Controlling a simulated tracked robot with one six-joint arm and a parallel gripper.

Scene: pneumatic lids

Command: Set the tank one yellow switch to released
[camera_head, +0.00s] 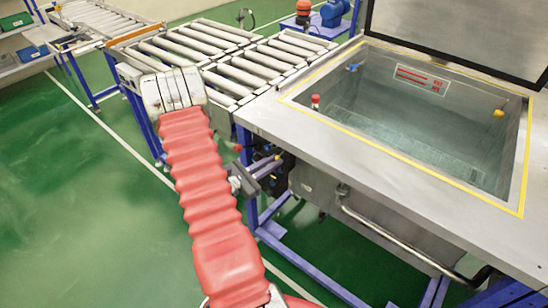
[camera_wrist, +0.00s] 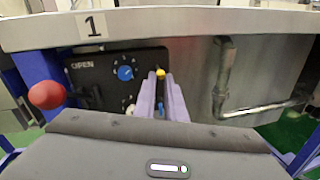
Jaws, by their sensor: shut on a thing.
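The tank one control panel (camera_wrist: 100,82) is dark, with "OPEN" lettering, under a metal edge bearing a "1" label (camera_wrist: 91,25). The yellow switch (camera_wrist: 160,72) shows as a small yellow tip at the panel's right part. My gripper (camera_wrist: 163,84) reaches the panel with its two pale fingers close together around the switch, shut on it. The fingers hide most of the switch, so its position cannot be told. In the head view my gripper (camera_head: 268,164) is at the side of the tank (camera_head: 345,175), and the switch is hidden there.
On the panel are a blue dial (camera_wrist: 125,72) and a black lever. A red ball knob (camera_wrist: 46,95) stands out at left. A metal pipe handle (camera_wrist: 225,80) is right of my fingers. Roller conveyors (camera_head: 215,60) lie behind; green floor at left is clear.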

